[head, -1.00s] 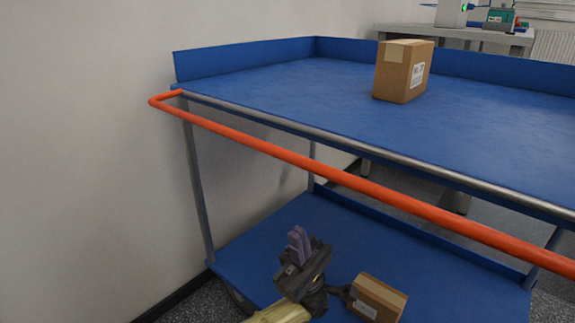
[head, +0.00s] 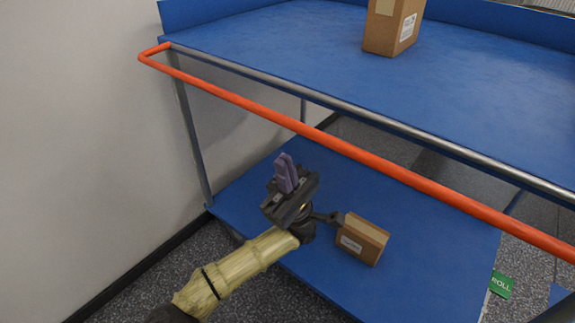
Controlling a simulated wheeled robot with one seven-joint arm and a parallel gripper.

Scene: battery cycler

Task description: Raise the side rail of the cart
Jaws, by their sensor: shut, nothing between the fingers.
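The cart has a blue upper deck (head: 270,62) and a blue lower shelf (head: 420,265). Its orange side rail (head: 330,141) runs along the near side, from the upper left to the lower right, standing out in front of the deck's grey metal edge bar (head: 400,138). My gripper (head: 286,172) is shut and empty, with its purple-grey fingers pointing up. In the picture it lies below the left half of the rail, with the lower shelf behind it. The fingers do not touch the rail.
A cardboard box (head: 392,28) stands on the upper deck. A smaller box (head: 362,238) sits on the lower shelf, right of my gripper. A pale wall (head: 80,150) borders the cart on the left. A green sign (head: 501,284) shows at the lower right.

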